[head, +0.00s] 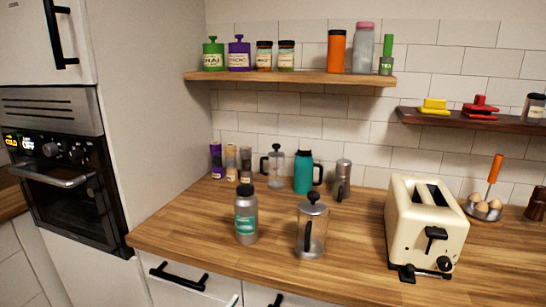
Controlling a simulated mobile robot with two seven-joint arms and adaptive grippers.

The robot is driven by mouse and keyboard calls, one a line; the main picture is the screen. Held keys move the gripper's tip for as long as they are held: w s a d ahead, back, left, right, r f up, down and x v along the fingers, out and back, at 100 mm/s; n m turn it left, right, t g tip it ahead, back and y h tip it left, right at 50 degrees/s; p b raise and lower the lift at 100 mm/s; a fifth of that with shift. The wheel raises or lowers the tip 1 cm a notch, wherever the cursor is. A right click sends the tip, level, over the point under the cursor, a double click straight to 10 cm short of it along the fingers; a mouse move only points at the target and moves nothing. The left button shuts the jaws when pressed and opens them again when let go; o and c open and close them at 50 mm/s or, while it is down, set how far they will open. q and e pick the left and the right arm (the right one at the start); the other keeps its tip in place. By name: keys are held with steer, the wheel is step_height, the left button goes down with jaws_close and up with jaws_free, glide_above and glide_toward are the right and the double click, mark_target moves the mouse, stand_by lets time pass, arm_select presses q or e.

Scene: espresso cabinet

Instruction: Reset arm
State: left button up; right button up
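Neither of my grippers nor my arms can be made out in the head view. The task names no object. The wooden counter (180,232) fills the middle and right of the view. A grey bottle with a teal label (246,215) and a glass press with a dark lid (311,228) stand upright near its front edge.
A cream toaster (420,225) stands at the right, with eggs in a holder (484,210) beyond it. A teal jug (303,172) stands at the back. Wall shelf (290,78) holds several jars. Counter's front left is clear.

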arm_select(q)
steer(key=s+a+f+n+g+y, duration=0.1)
steer(key=s+a+f+g+y, duration=0.1)
steer(key=s+a+f, duration=0.2)
steer(key=s+a+f+n+g+y, duration=0.1)
steer(key=s+a+f, duration=0.4)
steer(key=f, duration=0.6)
steer(key=s+a+f+n+g+y, duration=0.2)
steer(key=s+a+f+g+y, duration=0.1)
steer(key=s+a+f, duration=0.2)
steer(key=s+f, duration=0.2)
steer(key=s, duration=0.1)
steer(key=shift+s+f+g, duration=0.15)
steer(key=shift+f+g, duration=0.1)
steer(key=shift+g, duration=0.05)
arm_select(e)
steer(key=s+d+f+m, duration=0.3)
steer(key=d+f+m, duration=0.1)
steer(key=m, duration=0.3)
steer(key=shift+d+f+g+h, duration=0.3)
steer(key=shift+d+f+h, duration=0.1)
steer(key=shift+d, duration=0.35)
